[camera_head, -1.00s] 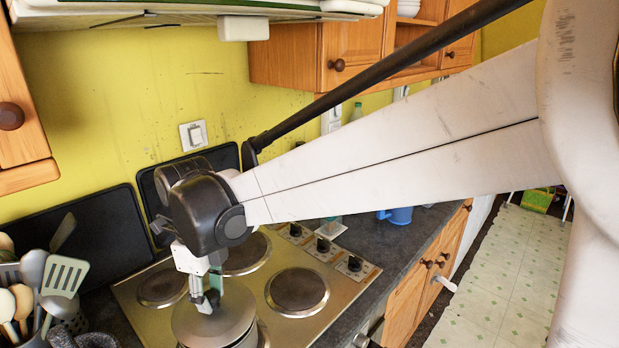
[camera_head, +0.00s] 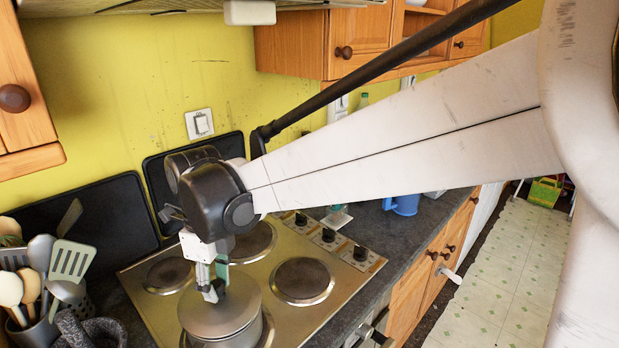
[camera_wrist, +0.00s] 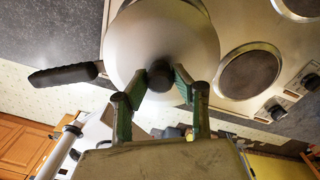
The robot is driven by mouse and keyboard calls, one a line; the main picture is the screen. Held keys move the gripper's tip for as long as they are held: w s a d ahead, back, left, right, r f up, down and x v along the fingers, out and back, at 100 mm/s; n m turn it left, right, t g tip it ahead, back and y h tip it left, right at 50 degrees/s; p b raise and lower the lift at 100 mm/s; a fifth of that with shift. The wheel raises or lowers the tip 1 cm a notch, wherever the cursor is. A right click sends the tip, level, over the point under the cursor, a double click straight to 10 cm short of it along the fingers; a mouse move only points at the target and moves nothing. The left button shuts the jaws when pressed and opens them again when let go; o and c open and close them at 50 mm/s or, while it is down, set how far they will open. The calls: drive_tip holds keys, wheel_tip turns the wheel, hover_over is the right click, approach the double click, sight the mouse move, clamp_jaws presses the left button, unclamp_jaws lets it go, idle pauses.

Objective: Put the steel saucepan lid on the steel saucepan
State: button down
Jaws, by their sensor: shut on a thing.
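The steel saucepan lid (camera_head: 238,312) is a round grey disc with a dark knob (camera_wrist: 160,80). My gripper (camera_head: 212,292) points down over it, its green-padded fingers shut on the knob; the wrist view shows the fingertips (camera_wrist: 165,79) on either side of the knob. The steel saucepan (camera_head: 252,336) is directly under the lid at the front of the hob, mostly hidden by it. Its black handle (camera_wrist: 62,76) sticks out to the left in the wrist view. The lid looks level and roughly centred; I cannot tell whether it touches the rim all round.
The steel hob (camera_head: 325,272) has several dark plates and knobs at its right. A utensil holder (camera_head: 38,335) and a stone mortar (camera_head: 88,328) stand to the left. Black panels (camera_head: 95,225) lean on the wall. A blue mug (camera_head: 403,204) stands on the worktop at the right.

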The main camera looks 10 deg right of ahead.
drive_tip(key=shift+f+b, duration=0.5)
drive_tip(key=shift+f, duration=0.1)
idle(0.5)
drive_tip(key=c, duration=1.3)
unclamp_jaws()
drive_tip(key=shift+r, duration=0.1)
drive_tip(key=shift+r+p, duration=2.45)
drive_tip(key=shift+r, duration=1.5)
drive_tip(key=shift+r, duration=0.1)
